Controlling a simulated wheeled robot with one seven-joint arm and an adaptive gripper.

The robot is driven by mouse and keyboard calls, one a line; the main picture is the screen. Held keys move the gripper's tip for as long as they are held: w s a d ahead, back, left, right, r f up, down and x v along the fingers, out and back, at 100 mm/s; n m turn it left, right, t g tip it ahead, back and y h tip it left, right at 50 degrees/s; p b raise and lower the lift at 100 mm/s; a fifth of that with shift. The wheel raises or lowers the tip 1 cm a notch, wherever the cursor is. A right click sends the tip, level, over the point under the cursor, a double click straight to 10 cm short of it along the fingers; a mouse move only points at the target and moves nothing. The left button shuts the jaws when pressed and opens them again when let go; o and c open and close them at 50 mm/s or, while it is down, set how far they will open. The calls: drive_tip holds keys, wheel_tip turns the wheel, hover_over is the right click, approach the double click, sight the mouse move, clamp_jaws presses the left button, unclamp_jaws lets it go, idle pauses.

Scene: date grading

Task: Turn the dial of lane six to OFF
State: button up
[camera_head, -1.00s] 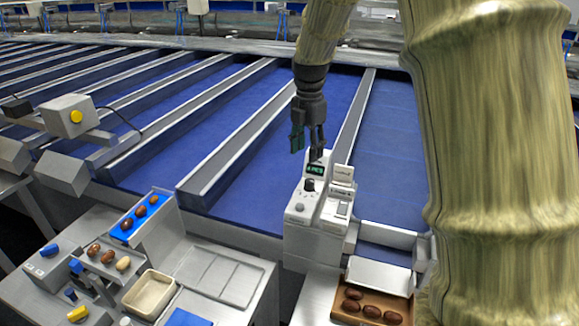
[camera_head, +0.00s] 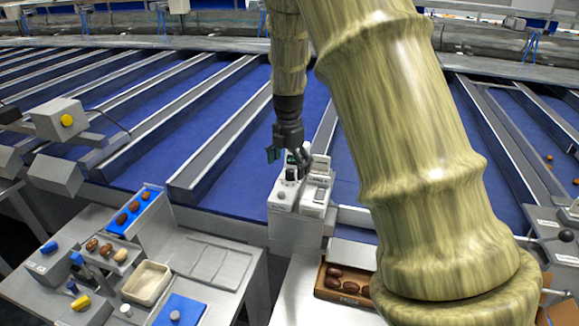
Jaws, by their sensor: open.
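A white control box (camera_head: 284,223) stands at the near edge of the blue lanes. A dark dial (camera_head: 291,174) sits on its sloped top, with a small grey knob (camera_head: 281,195) below it. My gripper (camera_head: 288,158) points down just above and behind the dial, and its fingers cover most of the small green display. The jaws are open and hold nothing. I cannot tell whether a finger touches the dial. The dial's pointer and markings are too small to read.
A second panel with labels (camera_head: 319,180) adjoins the box on its right. A brown tray of dates (camera_head: 325,289) lies in front. On the left bench are a cream tray (camera_head: 150,283), a blue strip with dates (camera_head: 148,196) and several small knobs. My arm hides much of the right.

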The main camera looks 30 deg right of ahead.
sight(287, 170)
drive_tip(key=shift+o, duration=0.8)
wheel_tip(287, 170, down, 2)
drive_tip(key=shift+w+a, duration=0.15)
drive_tip(key=shift+s, duration=0.25)
drive_tip(key=shift+s+d, duration=0.3)
drive_tip(key=shift+s, duration=0.05)
drive_tip(key=shift+c, duration=0.6)
drive_tip(key=shift+o, duration=0.9)
drive_tip(key=shift+w+f, duration=0.1)
drive_tip(key=shift+w, duration=0.1)
drive_tip(key=shift+w+d+f, duration=0.1)
drive_tip(key=shift+w+f, duration=0.25)
drive_tip(key=shift+w, duration=0.25)
drive_tip(key=shift+w+d+f, duration=0.1)
drive_tip(key=shift+w+f, duration=0.25)
drive_tip(key=shift+w, duration=0.25)
drive_tip(key=c, duration=0.7)
drive_tip(key=shift+r, duration=0.15)
drive_tip(key=shift+c, duration=1.4)
drive_tip(key=shift+s+r, duration=0.5)
drive_tip(key=shift+s, duration=0.3)
drive_tip(key=c, duration=0.6)
drive_tip(key=shift+w, duration=0.1)
drive_tip(key=shift+c, duration=0.2)
